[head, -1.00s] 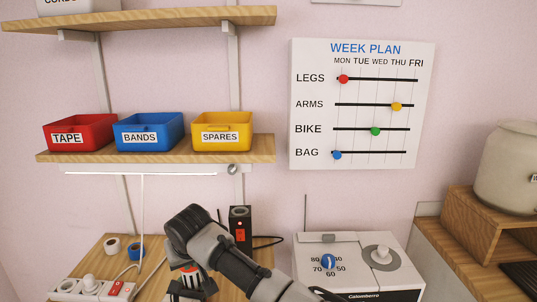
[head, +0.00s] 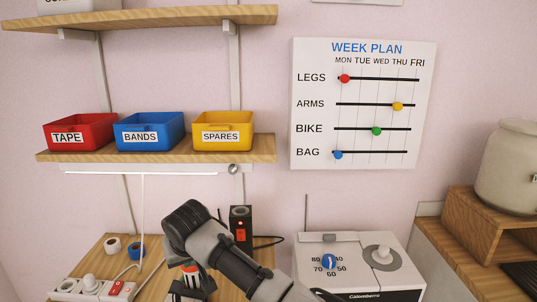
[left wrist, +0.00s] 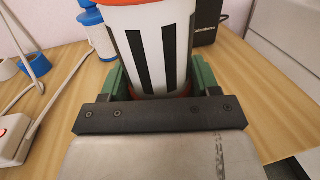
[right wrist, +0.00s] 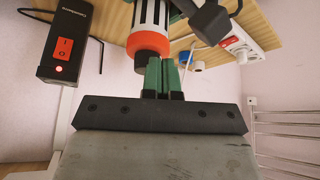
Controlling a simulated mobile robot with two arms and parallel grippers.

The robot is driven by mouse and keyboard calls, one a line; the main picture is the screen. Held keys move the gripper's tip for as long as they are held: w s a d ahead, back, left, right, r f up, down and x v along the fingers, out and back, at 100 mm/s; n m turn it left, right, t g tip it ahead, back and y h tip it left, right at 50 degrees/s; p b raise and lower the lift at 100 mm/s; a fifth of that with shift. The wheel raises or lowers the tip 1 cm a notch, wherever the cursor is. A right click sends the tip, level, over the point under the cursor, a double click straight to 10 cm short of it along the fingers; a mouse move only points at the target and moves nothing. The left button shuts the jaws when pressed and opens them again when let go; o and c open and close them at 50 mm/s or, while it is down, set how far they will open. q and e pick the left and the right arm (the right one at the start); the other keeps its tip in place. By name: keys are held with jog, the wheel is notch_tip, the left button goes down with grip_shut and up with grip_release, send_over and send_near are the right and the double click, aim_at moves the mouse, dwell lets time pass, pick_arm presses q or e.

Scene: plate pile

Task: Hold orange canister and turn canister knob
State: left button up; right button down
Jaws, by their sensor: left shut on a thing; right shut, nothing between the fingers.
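The canister (left wrist: 155,50) is white with black stripes and orange bands. It stands on the wooden bench, and in the head view (head: 190,269) my right arm partly covers it. My left gripper (left wrist: 162,78) has its green fingers on either side of the canister, shut on it. In the right wrist view, the canister's orange end (right wrist: 148,41) shows with a small dark knob (right wrist: 141,65) on it. My right gripper (right wrist: 160,66) is shut and empty, its fingertips close beside the knob. I cannot tell whether they touch it.
A black box with a red switch (head: 241,231) stands just behind the canister. A power strip (head: 90,289) and tape rolls (head: 112,245) lie to the left, with a white cable. A white machine with dials (head: 352,262) stands to the right. A shelf with bins (head: 150,155) hangs above.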

pick_arm(q)
jog(key=shift+a, duration=0.15)
pick_arm(e)
jog(key=shift+r, duration=2.25)
pick_arm(q)
jog(key=o, duration=1.4)
jog(key=shift+c, duration=0.2)
